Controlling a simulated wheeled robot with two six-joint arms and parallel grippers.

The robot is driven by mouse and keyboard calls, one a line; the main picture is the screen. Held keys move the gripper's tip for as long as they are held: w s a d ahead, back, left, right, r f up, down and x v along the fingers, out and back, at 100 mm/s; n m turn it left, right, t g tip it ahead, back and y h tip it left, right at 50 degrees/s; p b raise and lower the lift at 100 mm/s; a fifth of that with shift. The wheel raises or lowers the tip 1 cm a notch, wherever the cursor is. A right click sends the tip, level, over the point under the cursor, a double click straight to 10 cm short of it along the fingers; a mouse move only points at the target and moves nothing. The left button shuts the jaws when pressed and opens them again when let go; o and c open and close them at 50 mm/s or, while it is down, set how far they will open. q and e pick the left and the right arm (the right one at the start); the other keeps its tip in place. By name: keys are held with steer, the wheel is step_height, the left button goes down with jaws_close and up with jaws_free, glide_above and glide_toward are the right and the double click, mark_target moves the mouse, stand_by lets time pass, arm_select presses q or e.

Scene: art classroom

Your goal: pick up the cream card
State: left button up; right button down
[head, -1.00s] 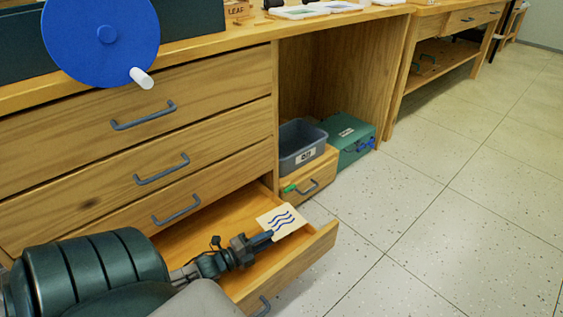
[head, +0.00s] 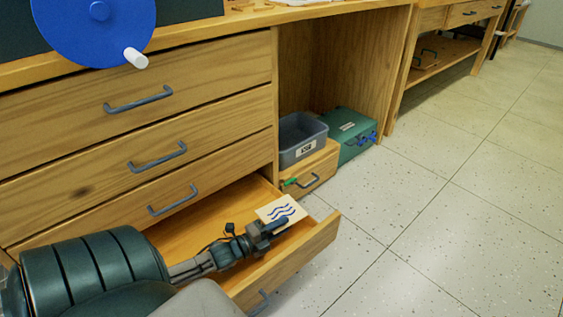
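The cream card (head: 281,208) with dark blue wavy lines is at the right end of the open bottom drawer (head: 295,252), close to its right side wall. I cannot tell whether it lies flat or leans. My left gripper (head: 274,228) reaches in over the drawer from the left. Its fingers overlap the card's lower edge in the picture and hide part of it. I cannot tell whether they touch the card or how wide they are apart. My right gripper is not in view.
Closed drawers rise above the open one. A grey bin (head: 301,138) stands on a small wooden drawer box (head: 318,172) in the alcove, beside a green case (head: 350,132). A blue disc with a white knob (head: 136,58) stands on the counter. The floor to the right is clear.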

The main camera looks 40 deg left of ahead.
arm_select(q)
steer(key=shift+w, duration=0.15)
jaws_close()
steer(key=shift+r, duration=0.2)
stand_by(0.3)
